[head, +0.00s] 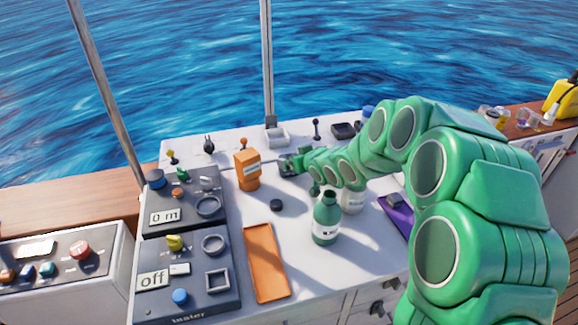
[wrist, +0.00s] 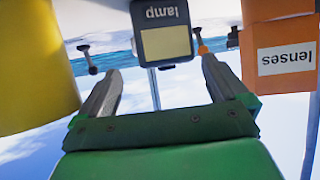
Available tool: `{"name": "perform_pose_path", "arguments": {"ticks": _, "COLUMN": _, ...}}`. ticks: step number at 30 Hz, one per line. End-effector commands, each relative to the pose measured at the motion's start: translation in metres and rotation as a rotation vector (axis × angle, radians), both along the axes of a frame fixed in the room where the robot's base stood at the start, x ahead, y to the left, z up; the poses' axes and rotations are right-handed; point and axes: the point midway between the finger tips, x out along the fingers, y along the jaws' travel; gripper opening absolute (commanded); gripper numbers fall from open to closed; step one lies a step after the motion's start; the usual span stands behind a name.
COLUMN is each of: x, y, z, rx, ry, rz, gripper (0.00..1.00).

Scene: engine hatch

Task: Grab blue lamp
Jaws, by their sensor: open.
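In the wrist view, a dark blue-grey box marked "lamp" (wrist: 162,38) with a pale yellow panel is at the top centre. Its label reads upside down. It lies beyond my gripper (wrist: 160,66), between the lines of the two fingers, with no contact visible. My gripper is open, with nothing seen held. In the head view, my gripper (head: 288,165) reaches over the white console top, just right of the orange box (head: 247,170). I cannot surely pick out the lamp in the head view; my gripper and arm may hide it.
The orange box marked "lenses" (wrist: 284,58) is close on the right in the wrist view; a large yellow object (wrist: 35,70) is at left. A green bottle (head: 326,220) and orange tray (head: 265,263) stand nearer in the head view. Control panels (head: 185,205) line the left.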

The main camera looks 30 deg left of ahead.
Motion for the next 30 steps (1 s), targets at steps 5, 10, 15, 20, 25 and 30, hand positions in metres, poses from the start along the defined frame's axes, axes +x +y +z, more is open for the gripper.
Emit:
{"name": "perform_pose_path", "arguments": {"ticks": 5, "x": 0.004, "y": 0.007, "z": -0.003, "rx": 0.001, "ry": -0.003, "rz": 0.001, "gripper": 1.0}}
{"name": "perform_pose_path", "arguments": {"ticks": 10, "x": 0.007, "y": 0.013, "z": -0.006, "rx": 0.001, "ry": -0.004, "rz": 0.001, "gripper": 1.0}}
{"name": "perform_pose_path", "arguments": {"ticks": 15, "x": 0.011, "y": 0.027, "z": -0.015, "rx": 0.0, "ry": -0.002, "rz": 0.002, "gripper": 1.0}}
{"name": "perform_pose_path", "arguments": {"ticks": 20, "x": 0.018, "y": 0.04, "z": -0.022, "rx": 0.001, "ry": -0.002, "rz": 0.002, "gripper": 1.0}}
{"name": "perform_pose_path", "arguments": {"ticks": 25, "x": 0.024, "y": 0.048, "z": -0.026, "rx": 0.002, "ry": -0.004, "rz": 0.001, "gripper": 1.0}}
{"name": "perform_pose_path", "arguments": {"ticks": 30, "x": 0.025, "y": 0.048, "z": -0.027, "rx": 0.002, "ry": -0.002, "rz": 0.0, "gripper": 1.0}}
